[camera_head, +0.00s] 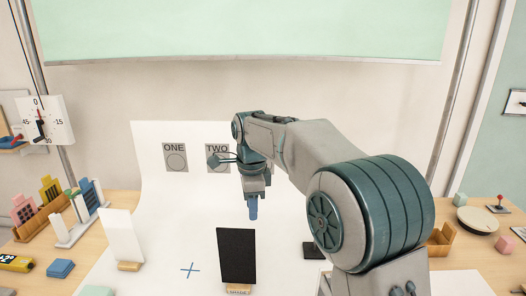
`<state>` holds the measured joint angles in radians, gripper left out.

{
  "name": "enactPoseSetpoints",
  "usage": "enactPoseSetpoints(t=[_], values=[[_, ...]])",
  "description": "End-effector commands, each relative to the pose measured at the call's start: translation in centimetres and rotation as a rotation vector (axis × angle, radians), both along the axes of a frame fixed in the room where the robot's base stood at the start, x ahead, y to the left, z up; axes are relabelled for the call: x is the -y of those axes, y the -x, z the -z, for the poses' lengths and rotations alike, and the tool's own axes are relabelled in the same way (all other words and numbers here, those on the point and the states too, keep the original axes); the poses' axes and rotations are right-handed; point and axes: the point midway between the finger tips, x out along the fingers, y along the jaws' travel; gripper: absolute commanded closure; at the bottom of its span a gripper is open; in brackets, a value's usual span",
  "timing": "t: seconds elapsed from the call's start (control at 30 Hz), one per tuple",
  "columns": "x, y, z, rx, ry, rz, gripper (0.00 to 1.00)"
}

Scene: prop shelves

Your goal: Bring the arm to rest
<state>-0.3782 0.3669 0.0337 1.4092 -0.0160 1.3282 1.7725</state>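My arm reaches in from the lower right, bends at the elbow and points down at the middle of the picture. My gripper (252,207) hangs over the white sheet, behind and just above a black upright panel (237,255) in this view. Its tip is small and blue, and I cannot tell whether its fingers are apart or together. No held thing can be made out.
A white upright panel (123,236) stands left of the black one. Cards ONE (175,157) and TWO (217,158) are on the backdrop. Wooden racks (45,215) stand left; a round disc (478,221) and a joystick (500,203) lie right.

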Motion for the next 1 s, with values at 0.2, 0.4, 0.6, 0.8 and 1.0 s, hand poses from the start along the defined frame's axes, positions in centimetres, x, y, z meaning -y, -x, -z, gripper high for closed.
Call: enactPoseSetpoints(t=[0.2, 0.4, 0.6, 0.8, 1.0], values=[[7.1, 5.1, -1.7, 0.065, 0.01, -0.315, 0.67], [12.5, 10.6, -1.5, 0.123, 0.044, -0.613, 0.67], [16.8, 16.8, 0.1, 0.172, 0.102, -0.907, 0.67], [19.6, 22.5, 2.9, 0.205, 0.173, -1.173, 0.67], [20.6, 25.5, 4.8, 0.214, 0.217, -1.323, 0.67]])
